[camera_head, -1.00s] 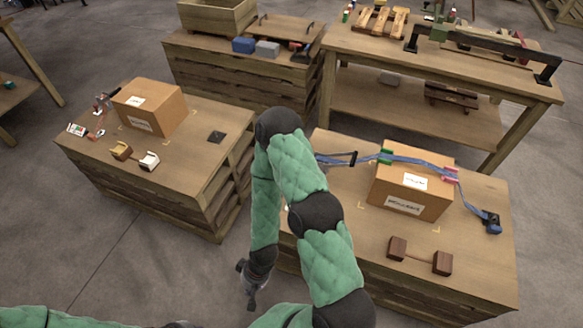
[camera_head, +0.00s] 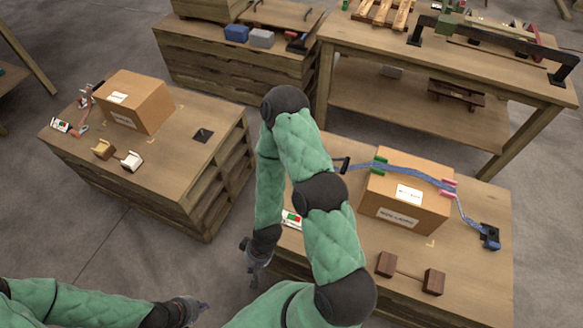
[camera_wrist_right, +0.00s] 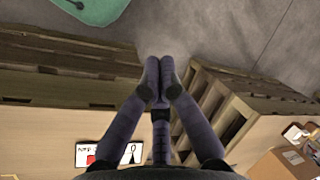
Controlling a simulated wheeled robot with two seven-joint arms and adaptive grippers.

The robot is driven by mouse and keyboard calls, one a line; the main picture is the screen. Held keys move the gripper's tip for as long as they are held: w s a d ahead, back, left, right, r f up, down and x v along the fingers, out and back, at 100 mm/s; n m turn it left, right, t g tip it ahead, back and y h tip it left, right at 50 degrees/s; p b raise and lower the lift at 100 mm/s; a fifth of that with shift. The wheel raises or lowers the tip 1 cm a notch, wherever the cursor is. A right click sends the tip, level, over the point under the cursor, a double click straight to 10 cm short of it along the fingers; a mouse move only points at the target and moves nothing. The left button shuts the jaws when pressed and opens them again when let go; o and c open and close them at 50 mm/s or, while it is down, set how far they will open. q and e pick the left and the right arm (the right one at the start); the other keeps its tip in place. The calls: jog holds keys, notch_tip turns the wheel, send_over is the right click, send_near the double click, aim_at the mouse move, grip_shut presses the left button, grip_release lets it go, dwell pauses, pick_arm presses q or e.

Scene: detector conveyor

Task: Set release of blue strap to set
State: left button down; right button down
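The blue strap (camera_head: 412,174) runs over a cardboard box (camera_head: 391,211) on the right bench, passing green and pink edge pieces. At its right end is a dark blue buckle (camera_head: 490,237); at its left end is a black lever-like part (camera_head: 342,164). The strap's far left end is hidden behind my right arm. My right gripper (camera_head: 247,254) hangs left of the bench, away from the strap; its fingertips meet, empty, in the right wrist view (camera_wrist_right: 159,68). My left gripper (camera_head: 203,306) is low at the left; its finger state is unclear.
A red-green card (camera_head: 291,219) lies beside my right arm; a dark wooden piece (camera_head: 411,273) lies at the bench front. The left bench (camera_head: 180,180) holds another box (camera_head: 135,101). Open floor (camera_head: 110,250) lies between the benches and me.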

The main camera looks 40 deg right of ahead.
jog(key=w+d+f+n+h, duration=0.1)
jog(key=w+d+n, duration=0.2)
jog(key=w+d, duration=0.45)
jog(key=w+d+n, duration=0.2)
jog(key=w+d, duration=0.2)
jog(key=w, duration=0.7)
jog(key=w+d+r+n+h, duration=0.1)
jog(key=w+d+r, duration=0.2)
jog(key=d, duration=0.7)
jog(key=w+d+r+n+g+h, duration=0.1)
jog(key=w+d, duration=0.4)
jog(key=d, duration=0.5)
notch_tip(320, 180, up, 3)
jog(key=shift+w+d+f+n+h, duration=0.15)
jog(key=shift+n+h, duration=0.25)
jog(key=shift+h, duration=0.4)
jog(key=shift+f, duration=0.1)
